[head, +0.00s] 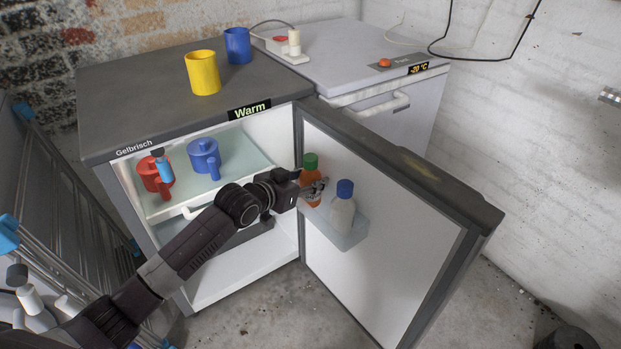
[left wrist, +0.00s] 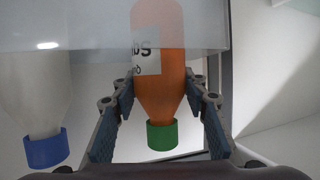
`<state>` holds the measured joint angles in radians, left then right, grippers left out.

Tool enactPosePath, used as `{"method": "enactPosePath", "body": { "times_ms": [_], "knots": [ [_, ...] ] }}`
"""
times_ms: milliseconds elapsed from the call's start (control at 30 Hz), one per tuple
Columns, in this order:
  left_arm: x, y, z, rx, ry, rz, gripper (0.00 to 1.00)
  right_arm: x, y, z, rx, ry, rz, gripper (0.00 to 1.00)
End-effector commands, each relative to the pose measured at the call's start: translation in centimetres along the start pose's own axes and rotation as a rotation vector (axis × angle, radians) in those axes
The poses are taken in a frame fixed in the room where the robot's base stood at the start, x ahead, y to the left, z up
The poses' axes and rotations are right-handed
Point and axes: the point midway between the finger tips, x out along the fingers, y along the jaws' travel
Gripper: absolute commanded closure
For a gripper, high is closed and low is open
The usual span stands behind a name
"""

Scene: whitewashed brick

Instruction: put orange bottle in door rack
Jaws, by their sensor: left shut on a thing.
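The orange bottle (head: 310,185) with a green cap stands upright at the left end of the door rack (head: 345,238) on the open fridge door. My left gripper (head: 312,189) is shut on its upper body. In the left wrist view the bottle (left wrist: 160,85) sits between the two fingers (left wrist: 160,105), and its lower part shows through the rack's translucent wall (left wrist: 80,25). Whether its base rests on the rack floor cannot be told. A white bottle with a blue cap (head: 342,212) stands in the rack beside it. My right gripper is not in view.
The fridge door (head: 400,260) stands wide open. On the inner shelf are a red pot (head: 148,175) and a blue pot (head: 203,156). Yellow (head: 203,75) and blue (head: 238,45) mugs stand on the fridge top. A freezer (head: 350,60) stands behind.

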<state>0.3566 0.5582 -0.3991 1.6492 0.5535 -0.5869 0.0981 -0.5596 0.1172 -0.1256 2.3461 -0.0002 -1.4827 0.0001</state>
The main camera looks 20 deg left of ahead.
Motion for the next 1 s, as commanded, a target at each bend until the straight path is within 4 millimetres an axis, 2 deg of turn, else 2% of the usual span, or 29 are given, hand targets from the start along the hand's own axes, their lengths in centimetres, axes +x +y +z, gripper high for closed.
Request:
{"method": "enactPosePath", "body": {
  "times_ms": [33, 167, 200, 567, 767, 1000],
  "knots": [
    [0.1, 0.0, 0.1, 0.000, -0.001, 0.000, 0.57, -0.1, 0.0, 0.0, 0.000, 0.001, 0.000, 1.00],
    [0.0, 0.0, 0.1, 0.000, -0.001, 0.000, 0.43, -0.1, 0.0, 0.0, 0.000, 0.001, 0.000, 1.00],
    [0.0, 0.0, 0.1, 0.000, -0.001, 0.000, 0.42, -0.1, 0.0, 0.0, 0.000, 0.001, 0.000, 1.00],
    [-0.5, 0.0, -0.1, 0.000, -0.003, 0.000, 0.42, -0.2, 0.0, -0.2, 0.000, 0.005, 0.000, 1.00],
    [-3.7, 0.0, -0.2, 0.003, -0.004, 0.000, 0.42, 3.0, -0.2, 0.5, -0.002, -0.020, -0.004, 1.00],
    [-8.8, 0.0, -0.2, 0.003, -0.004, 0.000, 0.42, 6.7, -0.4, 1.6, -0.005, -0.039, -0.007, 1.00]
  ]
}}
